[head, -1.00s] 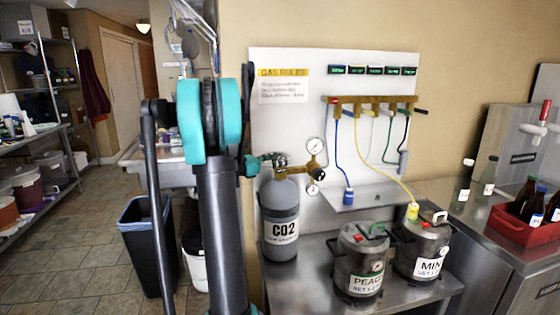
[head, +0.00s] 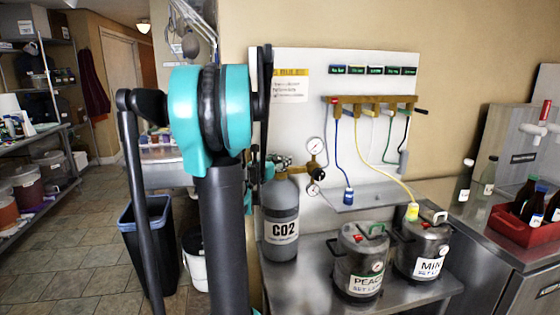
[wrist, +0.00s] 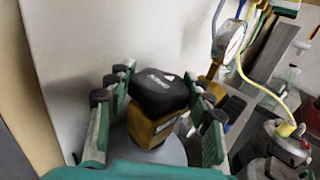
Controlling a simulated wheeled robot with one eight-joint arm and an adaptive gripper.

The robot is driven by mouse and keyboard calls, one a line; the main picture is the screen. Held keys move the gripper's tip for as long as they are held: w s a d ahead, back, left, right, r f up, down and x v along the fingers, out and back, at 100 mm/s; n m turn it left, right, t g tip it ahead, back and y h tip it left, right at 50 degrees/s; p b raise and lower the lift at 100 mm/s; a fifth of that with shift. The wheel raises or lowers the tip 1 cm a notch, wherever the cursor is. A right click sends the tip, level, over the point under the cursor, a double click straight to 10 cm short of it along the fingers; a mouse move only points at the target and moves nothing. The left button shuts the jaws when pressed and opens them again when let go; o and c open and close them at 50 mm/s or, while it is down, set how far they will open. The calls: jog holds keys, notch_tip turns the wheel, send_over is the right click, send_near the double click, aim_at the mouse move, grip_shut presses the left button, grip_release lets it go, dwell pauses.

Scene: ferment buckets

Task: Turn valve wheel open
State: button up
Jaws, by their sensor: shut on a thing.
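The grey CO2 cylinder (head: 281,222) stands upright on the metal bench. The valve wheel (wrist: 160,92) shows in the wrist view as a dark rounded cap above a brass valve body (wrist: 152,126). My gripper (wrist: 163,98) has its green, dark-tipped fingers on both sides of the wheel and is shut on it. In the head view my gripper (head: 268,164) is at the top of the cylinder, partly hidden by my arm. The wheel itself is too small to make out clearly there.
A pressure gauge (head: 315,145) stands right of the valve. A PEACH keg (head: 361,275) and a second keg (head: 424,250) stand on the bench (head: 310,289). A white board (head: 290,120) is close behind. A brass manifold (head: 370,103) with hoses hangs on it.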

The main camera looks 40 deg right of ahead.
dwell(0.3)
jog(key=o, duration=1.2)
jog(key=shift+c, duration=0.2)
jog(key=v, duration=1.2)
